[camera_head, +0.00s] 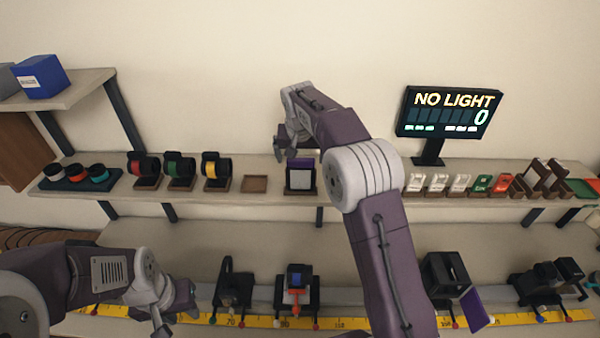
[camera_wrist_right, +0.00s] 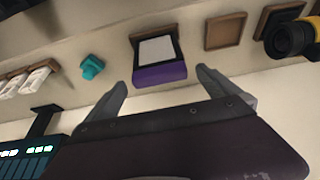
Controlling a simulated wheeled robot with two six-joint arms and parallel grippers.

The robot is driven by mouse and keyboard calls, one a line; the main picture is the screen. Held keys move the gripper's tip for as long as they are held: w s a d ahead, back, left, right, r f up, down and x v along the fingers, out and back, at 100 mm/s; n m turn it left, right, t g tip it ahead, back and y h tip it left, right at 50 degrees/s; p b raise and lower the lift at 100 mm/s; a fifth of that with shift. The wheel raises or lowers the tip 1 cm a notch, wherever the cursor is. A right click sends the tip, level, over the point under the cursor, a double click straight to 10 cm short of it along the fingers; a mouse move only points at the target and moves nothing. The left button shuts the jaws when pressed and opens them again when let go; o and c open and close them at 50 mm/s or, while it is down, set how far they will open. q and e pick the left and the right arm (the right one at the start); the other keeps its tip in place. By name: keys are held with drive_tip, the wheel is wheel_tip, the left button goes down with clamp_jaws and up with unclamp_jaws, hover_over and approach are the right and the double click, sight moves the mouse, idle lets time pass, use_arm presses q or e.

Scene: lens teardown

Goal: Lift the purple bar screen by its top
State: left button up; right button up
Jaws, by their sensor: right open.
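The purple bar screen (camera_head: 300,180) stands upright on the wooden shelf, a pale panel in a dark frame. In the right wrist view its purple top edge (camera_wrist_right: 160,75) faces my right gripper. My right gripper (camera_wrist_right: 162,88) is open and empty, one finger to each side of the screen's top and apart from it. In the head view my right gripper (camera_head: 296,156) is just above the screen, partly in front of it. My left gripper (camera_head: 178,312) is low at the left over the bench, its fingers apart and empty.
An empty wooden holder (camera_head: 254,184) and a yellow-ringed lens (camera_head: 215,168) stand left of the screen. A teal piece (camera_wrist_right: 92,67) is on its other side. A display reading NO LIGHT (camera_head: 449,112) and several slides stand right. A purple panel (camera_head: 478,308) is on the lower bench.

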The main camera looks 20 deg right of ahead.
drive_tip(key=shift+p+x, duration=0.35)
drive_tip(key=shift+x, duration=0.85)
drive_tip(key=shift+d+f, duration=0.1)
drive_tip(key=shift+f, duration=0.2)
use_arm(q)
drive_tip(key=shift+d+r, duration=0.1)
drive_tip(key=shift+r, duration=0.55)
use_arm(e)
drive_tip(key=c, duration=2)
